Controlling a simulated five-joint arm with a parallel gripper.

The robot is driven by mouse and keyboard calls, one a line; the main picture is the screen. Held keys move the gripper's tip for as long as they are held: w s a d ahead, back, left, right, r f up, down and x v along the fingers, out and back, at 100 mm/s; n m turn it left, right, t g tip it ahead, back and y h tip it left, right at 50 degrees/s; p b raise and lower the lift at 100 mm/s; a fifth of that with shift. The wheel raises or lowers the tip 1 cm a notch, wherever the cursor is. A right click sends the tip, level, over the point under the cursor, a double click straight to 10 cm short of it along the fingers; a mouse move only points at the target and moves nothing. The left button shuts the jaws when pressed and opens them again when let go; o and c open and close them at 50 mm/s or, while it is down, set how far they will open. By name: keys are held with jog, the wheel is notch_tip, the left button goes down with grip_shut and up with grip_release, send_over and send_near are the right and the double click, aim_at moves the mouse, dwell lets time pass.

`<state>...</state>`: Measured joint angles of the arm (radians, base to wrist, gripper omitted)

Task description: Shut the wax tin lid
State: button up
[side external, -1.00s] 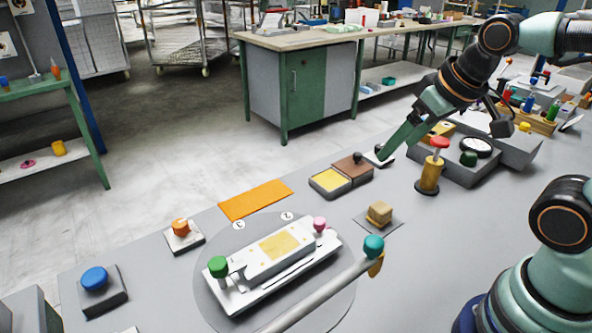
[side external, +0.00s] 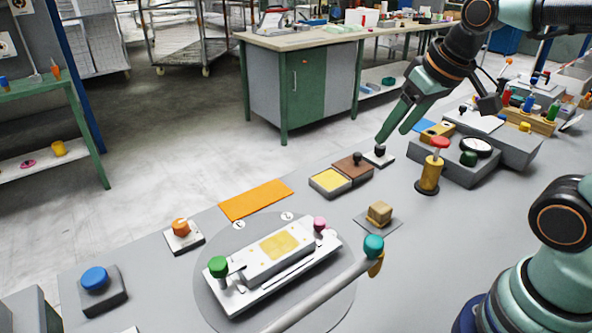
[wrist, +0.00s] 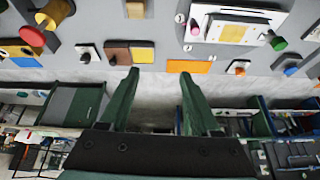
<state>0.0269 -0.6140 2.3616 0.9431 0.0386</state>
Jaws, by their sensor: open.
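The wax tin (side external: 328,181) is a low dark box with yellow wax showing on top. It also shows in the wrist view (wrist: 142,54). Its brown lid (side external: 350,167) lies folded back beside it, on the right in the side view, with the wax uncovered. The lid also shows in the wrist view (wrist: 117,54). A small dark knob (side external: 357,156) stands at the lid's far edge. My gripper (side external: 392,135) is open and empty, raised to the right of the tin and lid. In the wrist view its fingertips (wrist: 160,74) are apart with nothing between them.
A black knob on a white plate (side external: 380,153) stands just below my gripper. A red-topped brass post (side external: 429,175) and a grey gauge box (side external: 485,165) stand to the right. An orange mat (side external: 256,199) and a white press (side external: 270,262) lie left of the tin.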

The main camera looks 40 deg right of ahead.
jog(key=w+d+r+m+g, duration=0.2)
jog(key=w+d+m, duration=0.15)
jog(key=w, duration=0.45)
jog(key=m+g, duration=0.3)
jog(key=m, duration=0.2)
send_over(358, 153)
notch_tip(358, 153, down, 11)
notch_tip(358, 153, down, 12)
jog(key=shift+f, duration=0.1)
jog(key=shift+c, duration=0.3)
grip_shut()
jog(key=shift+a, duration=0.1)
